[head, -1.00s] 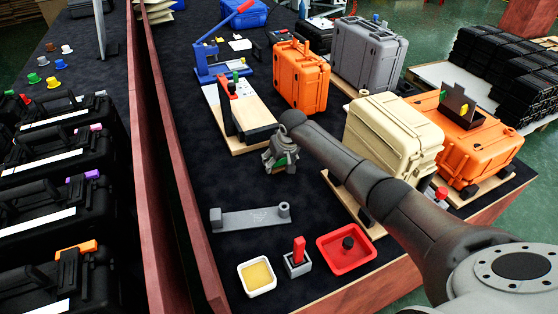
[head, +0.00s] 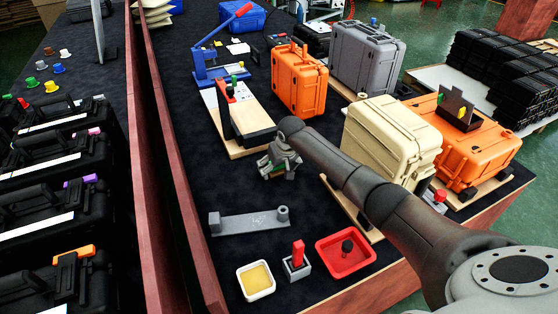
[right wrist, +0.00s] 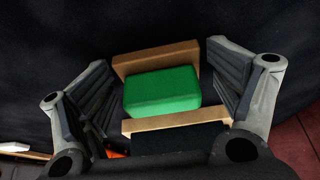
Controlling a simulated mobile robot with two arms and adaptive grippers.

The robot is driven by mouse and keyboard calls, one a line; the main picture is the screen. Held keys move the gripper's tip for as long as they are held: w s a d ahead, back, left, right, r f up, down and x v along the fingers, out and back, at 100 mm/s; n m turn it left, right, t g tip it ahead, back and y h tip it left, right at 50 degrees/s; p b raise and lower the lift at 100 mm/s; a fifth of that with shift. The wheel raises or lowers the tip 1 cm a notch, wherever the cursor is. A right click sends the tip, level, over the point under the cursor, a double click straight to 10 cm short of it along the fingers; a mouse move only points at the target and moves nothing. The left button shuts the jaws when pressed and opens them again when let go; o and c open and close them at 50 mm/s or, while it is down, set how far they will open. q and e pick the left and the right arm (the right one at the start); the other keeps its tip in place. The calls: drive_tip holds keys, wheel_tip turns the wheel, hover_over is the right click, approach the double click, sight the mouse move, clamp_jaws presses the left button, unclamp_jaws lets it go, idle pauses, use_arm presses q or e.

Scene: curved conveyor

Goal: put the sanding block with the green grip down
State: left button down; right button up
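The sanding block (right wrist: 128,63) is a wooden block with a bright green grip (right wrist: 162,90). In the head view my right gripper (head: 279,165) is over the dark mat, just above the grey bracket, and mostly hides the block. The height of the block over the mat is hard to judge. My left gripper is not in view.
Near the gripper are a grey bracket (head: 250,221), a wooden board (head: 247,144), a yellow-filled white tray (head: 256,281), a small grey holder with a red handle (head: 298,260) and a red tray (head: 329,263). Cream (head: 385,140) and orange (head: 299,80) cases stand around. Dark mat (head: 205,165) lies bare left of the gripper.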

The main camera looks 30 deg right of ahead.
drive_tip(key=v, duration=1.3)
drive_tip(key=shift+w+p, duration=0.3)
drive_tip(key=shift+p, duration=0.15)
drive_tip(key=shift+r, duration=0.2)
